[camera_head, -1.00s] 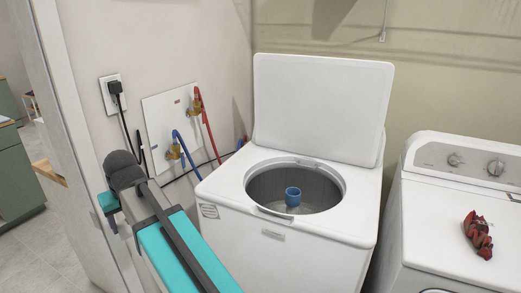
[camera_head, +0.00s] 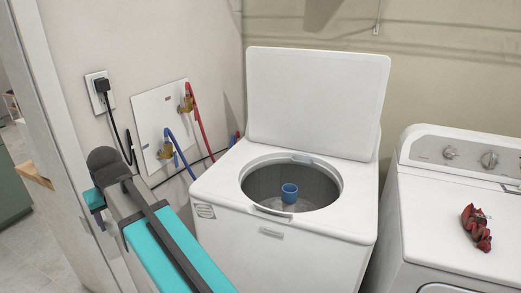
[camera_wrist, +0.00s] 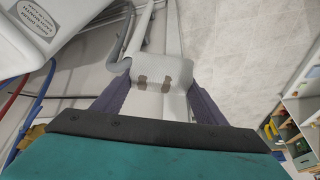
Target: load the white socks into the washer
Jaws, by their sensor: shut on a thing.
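In the wrist view, a white bundle with two grey-brown patches, which looks like the white socks (camera_wrist: 178,66), sits between the fingers of my gripper (camera_wrist: 163,84). The dark purple fingers are shut on it from both sides; the fingertips are partly hidden. The washer (camera_head: 285,240) stands in the middle of the head view with its lid (camera_head: 317,100) raised. Its round drum opening shows a grey tub (camera_head: 316,188) and a blue agitator cap (camera_head: 289,193).
A second white machine (camera_head: 445,230) stands at right with a red patterned cloth (camera_head: 476,228) on top. Red and blue hoses (camera_head: 183,150) and a plug (camera_head: 101,85) are on the left wall. A doorway opens at far left.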

